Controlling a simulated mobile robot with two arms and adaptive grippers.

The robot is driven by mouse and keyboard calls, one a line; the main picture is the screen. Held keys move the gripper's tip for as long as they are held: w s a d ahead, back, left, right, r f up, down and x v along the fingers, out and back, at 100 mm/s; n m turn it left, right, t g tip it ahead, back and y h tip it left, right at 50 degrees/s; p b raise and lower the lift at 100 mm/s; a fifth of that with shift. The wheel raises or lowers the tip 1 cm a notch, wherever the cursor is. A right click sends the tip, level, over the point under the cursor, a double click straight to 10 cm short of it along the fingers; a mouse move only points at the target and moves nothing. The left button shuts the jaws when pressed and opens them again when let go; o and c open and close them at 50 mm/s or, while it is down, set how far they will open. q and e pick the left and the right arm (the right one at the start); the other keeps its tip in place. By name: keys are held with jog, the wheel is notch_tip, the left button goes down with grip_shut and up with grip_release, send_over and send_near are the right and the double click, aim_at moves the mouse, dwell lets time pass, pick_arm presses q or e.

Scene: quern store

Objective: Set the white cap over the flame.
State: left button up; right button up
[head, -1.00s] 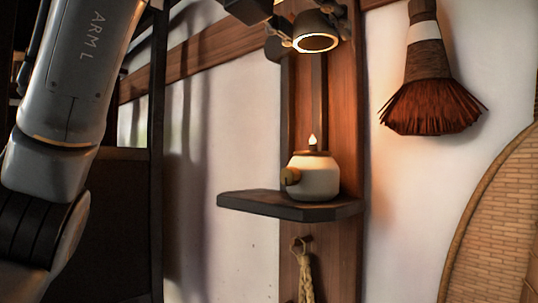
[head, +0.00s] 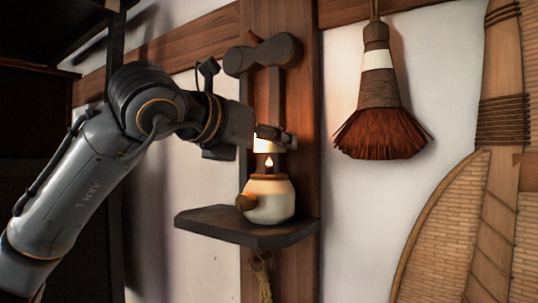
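The flame (head: 268,162) stands on top of a round cream lamp pot (head: 270,203) with a brown rim and a brass-coloured knob at its left. The pot rests on a dark wall shelf (head: 245,231). My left gripper (head: 270,141) comes in from the left, just above the flame. It seems shut on the white cap (head: 264,145), whose brightly lit lower part shows between the fingers. The rest of the cap is hidden by the gripper. A small gap shows between the cap and the flame. My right gripper is not in view.
A dark bracket (head: 262,56) sits on the wooden post (head: 297,100) above my gripper. A brush (head: 378,100) hangs at the right, beside a woven basket piece (head: 440,240). A rope (head: 262,280) hangs below the shelf.

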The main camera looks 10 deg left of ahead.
pick_arm(q)
jog(key=f+p, duration=0.1)
jog(key=f, duration=0.2)
jog(key=shift+w+a+p, duration=0.15)
jog(key=shift+w+p, duration=0.05)
jog(key=shift+p, duration=0.15)
jog(key=shift+f, duration=0.15)
jog(key=shift+s, duration=0.1)
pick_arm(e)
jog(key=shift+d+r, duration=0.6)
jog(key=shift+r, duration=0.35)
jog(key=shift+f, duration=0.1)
pick_arm(q)
jog(key=shift+f+b, duration=0.2)
jog(key=shift+b, duration=0.1)
jog(key=o, duration=1.1)
jog(key=shift+o, duration=0.2)
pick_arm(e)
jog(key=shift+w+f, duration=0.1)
pick_arm(q)
jog(key=shift+r, duration=0.15)
